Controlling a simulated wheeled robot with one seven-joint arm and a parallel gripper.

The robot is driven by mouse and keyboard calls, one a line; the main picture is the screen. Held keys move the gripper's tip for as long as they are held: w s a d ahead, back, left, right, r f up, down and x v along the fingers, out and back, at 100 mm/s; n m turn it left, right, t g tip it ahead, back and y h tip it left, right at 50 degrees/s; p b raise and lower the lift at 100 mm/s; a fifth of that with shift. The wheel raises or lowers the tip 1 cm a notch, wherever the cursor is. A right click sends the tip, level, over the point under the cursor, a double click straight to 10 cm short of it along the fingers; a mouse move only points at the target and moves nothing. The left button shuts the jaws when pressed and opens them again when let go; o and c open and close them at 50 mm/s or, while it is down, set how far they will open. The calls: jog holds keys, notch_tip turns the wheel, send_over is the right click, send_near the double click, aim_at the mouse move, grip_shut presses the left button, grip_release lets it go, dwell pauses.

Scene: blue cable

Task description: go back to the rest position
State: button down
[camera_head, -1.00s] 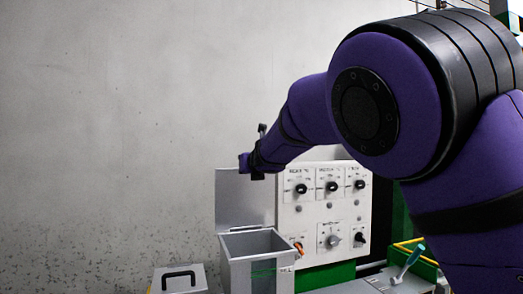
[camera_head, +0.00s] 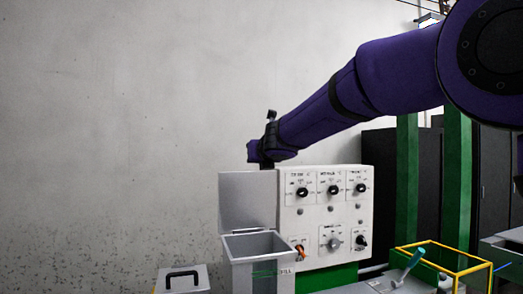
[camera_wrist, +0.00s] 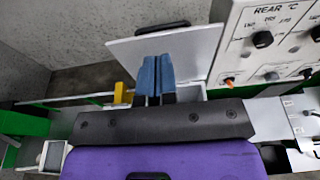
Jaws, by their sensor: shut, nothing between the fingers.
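My gripper (camera_wrist: 155,78) shows in the wrist view as two blue fingers lying side by side, shut and empty. In the head view my purple arm reaches left from the right edge. Its end is in the air above the open lid (camera_head: 247,203) of a grey box (camera_head: 258,273), in front of the wall. The fingertips are too small to make out there. In the wrist view the fingers lie in front of the pale lid (camera_wrist: 190,50), and I cannot tell the gap between them.
A white control panel (camera_head: 318,219) with several knobs and an orange lever (camera_head: 299,252) stands right of the box. A lidded case (camera_head: 182,279) with a black handle is at lower left. A yellow-edged bin (camera_head: 455,262) and a teal-handled tool (camera_head: 408,264) are at lower right. The left wall area is clear.

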jog(key=shift+s+d+r, duration=0.15)
jog(key=shift+s+r, duration=0.4)
jog(key=shift+s, duration=0.05)
jog(key=shift+s+d+r, duration=0.15)
jog(key=shift+s+r, duration=0.4)
jog(key=s+d+f+m+g+h, duration=0.1)
jog(key=s+d+f+m+h, duration=0.1)
jog(key=s+d+m, duration=0.45)
jog(key=s+d+f+m+g+h, duration=0.15)
jog(key=s+d+m, duration=0.25)
jog(key=d+m, duration=0.45)
jog(key=s+d+f+m+g+h, duration=0.15)
jog(key=s+d+m, duration=0.35)
jog(key=d, duration=0.5)
jog(key=s+d+f+m+g, duration=0.1)
jog(key=s+f+m, duration=0.4)
jog(key=s, duration=0.4)
jog(key=s+d+f+m+g, duration=0.1)
jog(key=s+f+m+g, duration=0.1)
jog(key=s+f+m, duration=0.3)
jog(key=s+d+f+m+g, duration=0.2)
jog(key=s+f+m, duration=0.3)
jog(key=s+m, duration=0.4)
jog(key=s, duration=0.4)
jog(key=shift+s+f+y, duration=0.25)
jog(key=shift+f+y, duration=0.15)
jog(key=shift+a, duration=0.15)
